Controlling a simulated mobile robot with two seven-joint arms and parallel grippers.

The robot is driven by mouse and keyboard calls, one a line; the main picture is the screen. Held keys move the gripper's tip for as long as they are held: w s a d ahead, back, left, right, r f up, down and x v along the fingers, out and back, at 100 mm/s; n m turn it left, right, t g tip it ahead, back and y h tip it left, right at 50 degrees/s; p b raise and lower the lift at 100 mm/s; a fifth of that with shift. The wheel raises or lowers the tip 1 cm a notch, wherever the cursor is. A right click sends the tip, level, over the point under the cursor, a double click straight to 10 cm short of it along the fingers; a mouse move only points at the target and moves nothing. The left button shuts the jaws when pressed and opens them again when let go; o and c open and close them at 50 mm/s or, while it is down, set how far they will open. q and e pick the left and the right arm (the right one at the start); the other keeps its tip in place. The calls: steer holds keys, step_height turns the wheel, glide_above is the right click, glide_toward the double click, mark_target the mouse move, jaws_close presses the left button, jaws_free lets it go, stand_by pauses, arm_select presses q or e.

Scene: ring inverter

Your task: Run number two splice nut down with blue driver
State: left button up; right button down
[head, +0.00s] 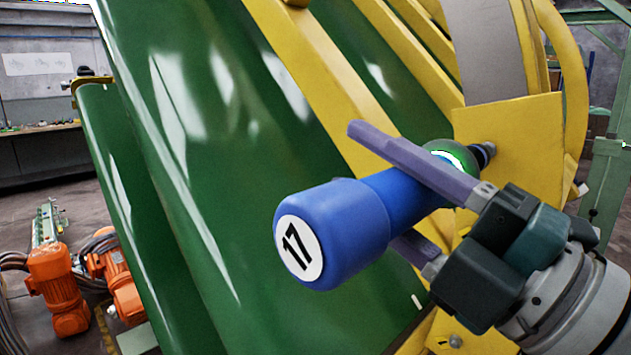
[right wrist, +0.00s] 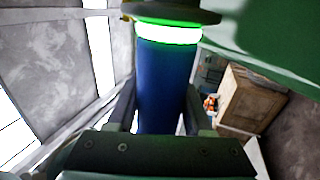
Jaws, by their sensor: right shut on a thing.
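The blue driver (head: 345,225) has a round end cap marked 17 and lies tilted across the middle of the head view. My right gripper (head: 388,188) is shut around its body, one finger above and one below. In the right wrist view the driver's blue body (right wrist: 163,85) stands between the fingers. A lit green-white ring (right wrist: 168,33) circles its front end. The driver's nose points at a nut or stud (head: 488,150) on the yellow splice plate (head: 525,130). I cannot tell whether the nose is seated on it. No nut number is readable. My left gripper is out of view.
Large green curved panels (head: 200,150) and yellow ribs (head: 325,85) fill the space left of and behind the driver. Another bolt (head: 456,341) shows low on the yellow frame. Orange motors (head: 58,290) stand on the floor at lower left. A wooden crate (right wrist: 250,98) shows in the right wrist view.

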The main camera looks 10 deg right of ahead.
steer(key=shift+w+d+r, duration=0.15)
steer(key=shift+w+d, duration=0.7)
steer(key=shift+d, duration=0.2)
steer(key=shift+w+d+b, duration=0.6)
steer(key=shift+w+d, duration=0.2)
steer(key=shift+d, duration=0.3)
stand_by(1.9)
